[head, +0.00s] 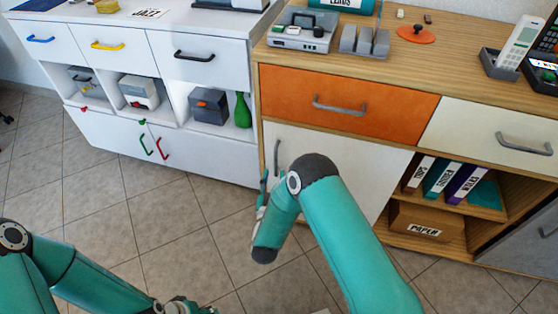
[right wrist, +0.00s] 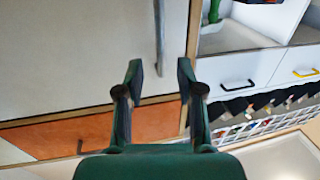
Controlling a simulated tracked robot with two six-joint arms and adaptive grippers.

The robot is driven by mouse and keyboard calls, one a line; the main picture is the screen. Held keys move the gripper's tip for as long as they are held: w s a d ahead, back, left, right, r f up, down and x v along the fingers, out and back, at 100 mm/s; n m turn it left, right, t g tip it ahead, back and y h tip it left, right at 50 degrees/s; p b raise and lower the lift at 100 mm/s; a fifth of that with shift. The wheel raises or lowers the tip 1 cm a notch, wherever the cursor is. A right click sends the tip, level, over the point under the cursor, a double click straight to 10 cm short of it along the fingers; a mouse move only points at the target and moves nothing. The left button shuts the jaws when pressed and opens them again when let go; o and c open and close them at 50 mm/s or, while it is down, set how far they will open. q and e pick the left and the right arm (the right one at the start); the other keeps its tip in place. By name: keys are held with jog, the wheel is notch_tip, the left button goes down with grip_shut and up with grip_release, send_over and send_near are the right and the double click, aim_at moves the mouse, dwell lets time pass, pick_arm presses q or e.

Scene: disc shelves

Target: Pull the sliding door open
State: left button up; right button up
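The white sliding door (head: 345,160) sits below an orange drawer in the wooden cabinet and covers the left part of its lower level. Its upright grey handle (head: 277,158) is near the door's left edge. My right gripper (head: 262,192) is in front of the handle's lower part, partly hidden by my arm. In the right wrist view the gripper (right wrist: 158,72) is open, with one end of the handle (right wrist: 160,35) showing between its fingertips. I cannot tell whether they touch. My left gripper (head: 188,306) is at the bottom edge, mostly cut off.
The orange drawer (head: 350,103) is shut above the door. An open shelf with binders (head: 448,180) and a paper box (head: 420,222) is right of the door. A white cabinet (head: 180,150) stands at the left. The tiled floor (head: 150,220) in front is clear.

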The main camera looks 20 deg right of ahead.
aim_at(276, 161)
jog(key=b+x, duration=0.1)
jog(key=x, duration=0.6)
jog(key=shift+w, duration=0.15)
grip_shut()
